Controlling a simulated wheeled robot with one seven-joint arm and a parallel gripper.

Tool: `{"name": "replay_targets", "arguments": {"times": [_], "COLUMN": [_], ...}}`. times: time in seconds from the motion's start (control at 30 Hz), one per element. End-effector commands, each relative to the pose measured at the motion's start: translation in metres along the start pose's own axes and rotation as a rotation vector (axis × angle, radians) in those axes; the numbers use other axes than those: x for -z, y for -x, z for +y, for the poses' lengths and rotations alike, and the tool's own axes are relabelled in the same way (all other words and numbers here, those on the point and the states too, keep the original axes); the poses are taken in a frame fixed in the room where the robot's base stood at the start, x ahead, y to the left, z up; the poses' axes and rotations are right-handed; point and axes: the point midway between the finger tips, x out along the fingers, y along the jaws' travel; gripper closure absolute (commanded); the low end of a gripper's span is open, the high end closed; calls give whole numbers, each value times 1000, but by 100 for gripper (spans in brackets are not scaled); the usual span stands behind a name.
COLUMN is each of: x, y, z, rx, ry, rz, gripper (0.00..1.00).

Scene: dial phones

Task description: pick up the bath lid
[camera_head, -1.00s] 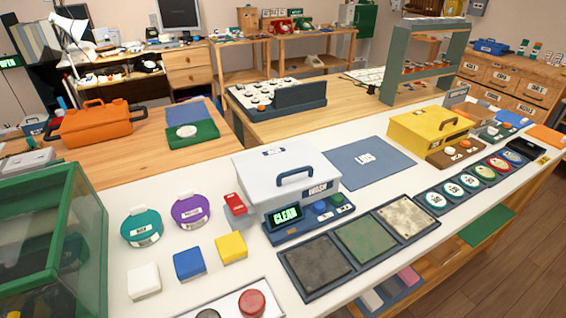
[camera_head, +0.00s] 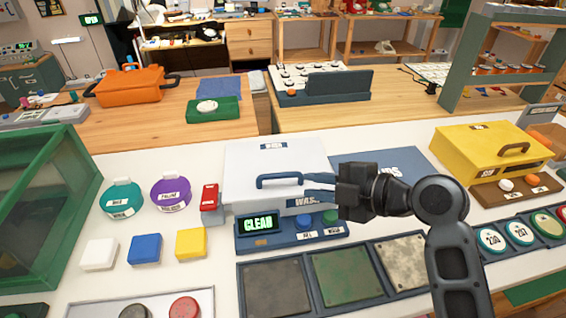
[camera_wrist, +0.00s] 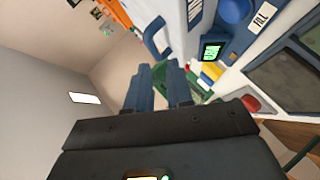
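The bath lid (camera_head: 255,165) is the white top of the wash bath, closed, with a dark blue handle (camera_head: 280,181) at its front. In the wrist view the handle (camera_wrist: 154,36) lies just ahead of my fingertips. My gripper (camera_head: 306,186) reaches in from the right, its two blue fingers pointing left at the handle. The fingers are apart with nothing seen between them, and it also shows in the wrist view (camera_wrist: 158,68). I cannot tell whether a fingertip touches the handle. The fingers hide part of the lid's front and the WASH label.
A blue panel with a green CLEAN display (camera_head: 258,224) and buttons sits in front of the bath. Dark trays (camera_head: 342,276) lie in front, and a yellow box (camera_head: 488,150) stands to the right.

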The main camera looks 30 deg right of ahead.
Motion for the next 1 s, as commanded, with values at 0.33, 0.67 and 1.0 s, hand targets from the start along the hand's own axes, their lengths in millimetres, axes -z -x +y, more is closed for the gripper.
{"name": "replay_targets", "arguments": {"times": [0.33, 0.67, 1.0], "x": [2, 5, 4], "y": [-24, -65, -79], "z": [9, 11, 9], "rx": [7, 8, 6], "ry": [48, 48, 48], "rz": [21, 20, 18], "gripper": [79, 79, 79]}}
